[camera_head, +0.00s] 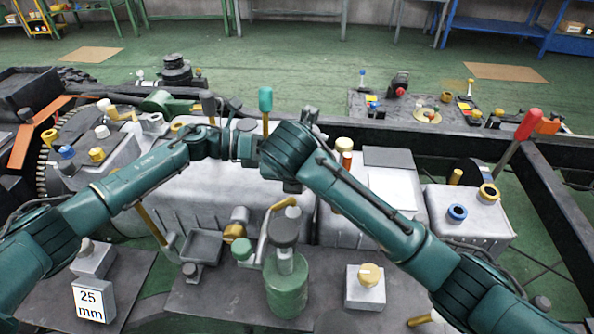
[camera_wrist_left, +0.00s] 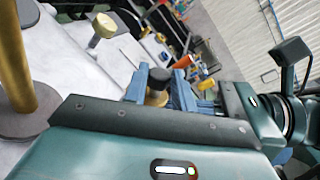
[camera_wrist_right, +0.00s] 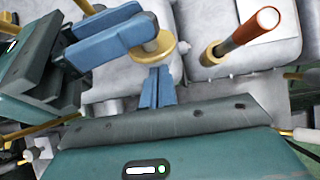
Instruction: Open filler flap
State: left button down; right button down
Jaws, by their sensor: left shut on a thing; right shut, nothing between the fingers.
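My left gripper (camera_wrist_left: 160,84) has its blue fingers on both sides of a dark, round, knob-like part (camera_wrist_left: 157,77) with a brownish base. In the right wrist view, the left gripper's blue fingers (camera_wrist_right: 108,38) reach to a brass round fitting (camera_wrist_right: 158,50) on the pale grey housing. My right gripper (camera_wrist_right: 158,76) is shut and empty, its tips just beside that fitting. I cannot tell which surface is the filler flap. In the head view both grippers meet over the grey housing (camera_head: 190,190), and the right arm hides the fingertips.
A teal-topped lever (camera_head: 265,100) stands behind the grippers. A green bottle-like can (camera_head: 286,285) and a block with a yellow knob (camera_head: 366,288) stand in front. A red-tipped lever (camera_head: 522,130) rises at right.

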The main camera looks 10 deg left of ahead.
pick_arm(q)
jog(key=shift+r, duration=0.1)
pick_arm(e)
jog(key=shift+w+r, duration=0.5)
jog(key=shift+r, duration=0.15)
pick_arm(q)
jog(key=c, duration=1.2)
grip_release()
jog(key=shift+o, duration=0.3)
pick_arm(e)
jog(key=shift+f, duration=0.1)
